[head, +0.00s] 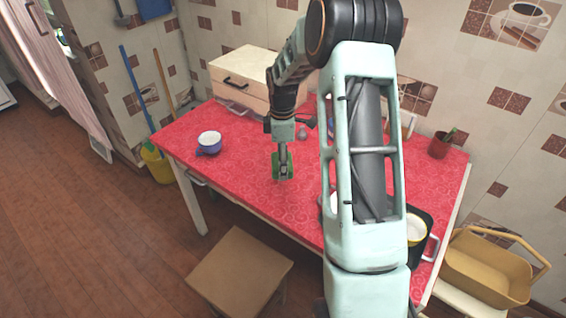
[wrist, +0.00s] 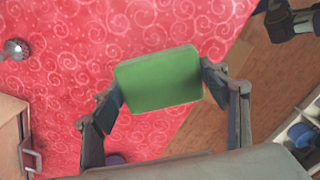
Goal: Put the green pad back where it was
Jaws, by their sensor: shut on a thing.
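The green pad (wrist: 160,78) is a flat, rounded rectangle. My gripper (head: 283,168) is shut on it, with one finger at each side edge, as the wrist view shows. In the head view the pad (head: 276,168) shows as a green sliver around the fingers. It is over the red patterned tabletop (head: 245,175), near the table's front part. It looks held above the cloth, but the exact gap is hard to tell.
A cream drawer box (head: 240,75) is at the back. A potted plant (head: 440,146) and a dark tray (head: 424,215) with a white-topped vessel (head: 416,230) are right. A stool (head: 240,272) stands in front.

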